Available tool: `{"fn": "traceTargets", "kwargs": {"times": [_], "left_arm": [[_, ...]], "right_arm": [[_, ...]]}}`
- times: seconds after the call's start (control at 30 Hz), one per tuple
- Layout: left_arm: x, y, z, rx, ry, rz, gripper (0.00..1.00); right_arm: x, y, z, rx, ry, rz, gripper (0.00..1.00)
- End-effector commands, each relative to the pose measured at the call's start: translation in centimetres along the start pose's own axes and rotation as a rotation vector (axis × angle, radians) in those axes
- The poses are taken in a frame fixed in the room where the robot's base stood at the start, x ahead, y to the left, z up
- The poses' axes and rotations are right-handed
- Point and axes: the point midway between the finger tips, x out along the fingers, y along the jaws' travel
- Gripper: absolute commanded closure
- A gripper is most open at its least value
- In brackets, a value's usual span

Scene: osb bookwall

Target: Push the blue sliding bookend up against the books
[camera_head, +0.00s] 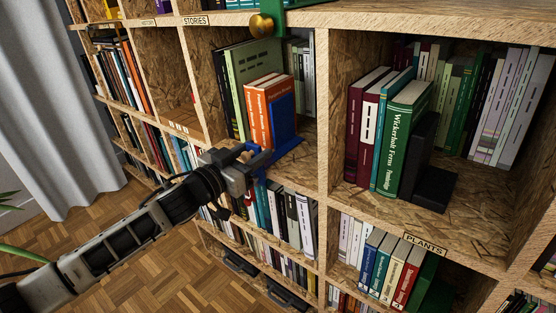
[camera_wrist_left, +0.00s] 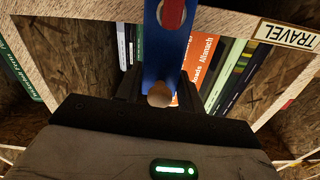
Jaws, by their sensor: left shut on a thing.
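The blue bookend (camera_head: 283,120) stands upright in the middle bay, its flat base (camera_head: 287,147) on the shelf. It is just right of two orange books (camera_head: 257,108), with green and dark books behind them. I cannot tell whether a thin gap is left between the bookend and the books. My left gripper (camera_head: 257,155) is at the shelf's front edge, shut on the front of the bookend. In the left wrist view the blue bookend (camera_wrist_left: 154,55) lies between my dark fingers (camera_wrist_left: 158,88), with orange and green books (camera_wrist_left: 228,75) beyond. My right gripper is not in view.
A wooden upright (camera_head: 322,110) borders the bay on the right. The bay beyond it holds books and a black bookend (camera_head: 418,160). Books (camera_head: 285,215) fill the shelf below. A green clamp with a brass knob (camera_head: 262,25) hangs on the shelf above.

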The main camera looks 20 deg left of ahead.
Motion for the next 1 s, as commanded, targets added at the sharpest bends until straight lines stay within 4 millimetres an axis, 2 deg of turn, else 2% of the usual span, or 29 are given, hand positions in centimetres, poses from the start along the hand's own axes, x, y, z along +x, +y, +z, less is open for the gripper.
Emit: {"fn": "traceTargets", "kwargs": {"times": [0.03,0.13,0.47,0.5,0.83,1.0], "left_arm": [[0.0,-1.2,0.1,0.014,-0.004,-0.007,1.00],[0.0,-2.3,0.2,0.013,-0.002,-0.007,1.00],[0.0,-2.6,0.2,0.013,0.000,-0.007,1.00],[0.0,-2.5,0.2,0.013,0.000,-0.007,0.57],[-0.2,-2.4,0.2,0.006,0.001,-0.004,0.57],[-1.9,-2.4,0.3,0.004,-0.002,-0.004,0.57]], "right_arm": [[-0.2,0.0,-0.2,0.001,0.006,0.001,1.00],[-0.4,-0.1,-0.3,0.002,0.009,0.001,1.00],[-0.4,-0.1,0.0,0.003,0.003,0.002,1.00],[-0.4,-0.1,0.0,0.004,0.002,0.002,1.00],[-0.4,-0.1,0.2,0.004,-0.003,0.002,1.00],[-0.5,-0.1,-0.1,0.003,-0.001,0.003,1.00]]}}
